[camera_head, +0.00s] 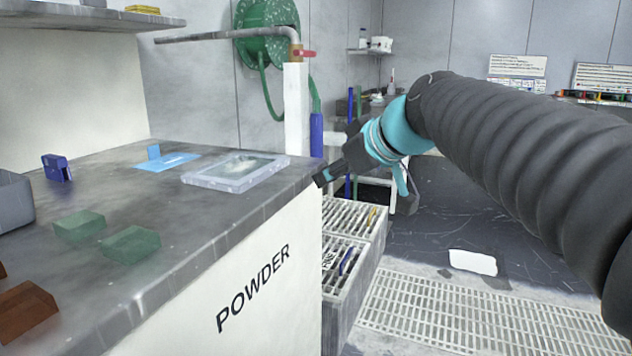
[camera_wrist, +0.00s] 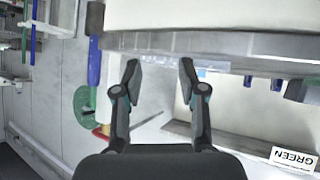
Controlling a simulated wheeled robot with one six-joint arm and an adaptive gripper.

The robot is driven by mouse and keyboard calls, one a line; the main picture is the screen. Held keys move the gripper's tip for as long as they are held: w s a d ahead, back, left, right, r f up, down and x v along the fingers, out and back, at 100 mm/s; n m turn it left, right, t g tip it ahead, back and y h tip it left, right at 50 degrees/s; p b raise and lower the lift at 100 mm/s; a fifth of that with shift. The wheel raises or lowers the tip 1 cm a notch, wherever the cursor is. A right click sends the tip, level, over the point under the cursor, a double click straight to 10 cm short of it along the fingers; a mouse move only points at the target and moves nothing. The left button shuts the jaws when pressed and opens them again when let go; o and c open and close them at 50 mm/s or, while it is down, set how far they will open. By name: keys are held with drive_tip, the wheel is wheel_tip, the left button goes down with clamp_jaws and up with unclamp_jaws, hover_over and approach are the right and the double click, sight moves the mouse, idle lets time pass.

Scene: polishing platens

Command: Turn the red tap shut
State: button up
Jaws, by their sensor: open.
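The red tap (camera_head: 306,53) sits on a brass fitting at the top of a white post, at the end of a grey pipe, in the head view. A small red part low at the left in the wrist view (camera_wrist: 102,131) looks like the same tap, partly hidden by my left finger. My gripper (camera_head: 325,177) is at the far right corner of the grey counter, well below the tap and a little to its right. In the wrist view my gripper (camera_wrist: 158,72) is open, with nothing between its fingers.
A green hose reel (camera_head: 268,35) hangs behind the pipe. The counter (camera_head: 215,215) holds a clear tray (camera_head: 236,172), a blue piece (camera_head: 166,161) and green blocks (camera_head: 131,244). Slatted drawers (camera_head: 346,243) stand beside it. A white sheet (camera_head: 473,262) lies on the floor.

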drive_tip(key=s+d+f+m+g+h+p, duration=0.1)
drive_tip(key=s+d+f+m+h, duration=0.2)
drive_tip(key=s+d+f, duration=0.3)
drive_tip(key=s+d+f+m+g+h+p, duration=0.1)
drive_tip(key=s+d+f+m, duration=0.5)
drive_tip(key=s+f, duration=1)
drive_tip(key=s+g+h, duration=0.1)
drive_tip(key=h, duration=0.1)
drive_tip(key=shift+s+d+f+m+h, duration=0.2)
drive_tip(key=shift+m+h, duration=0.1)
drive_tip(key=shift+d, duration=0.1)
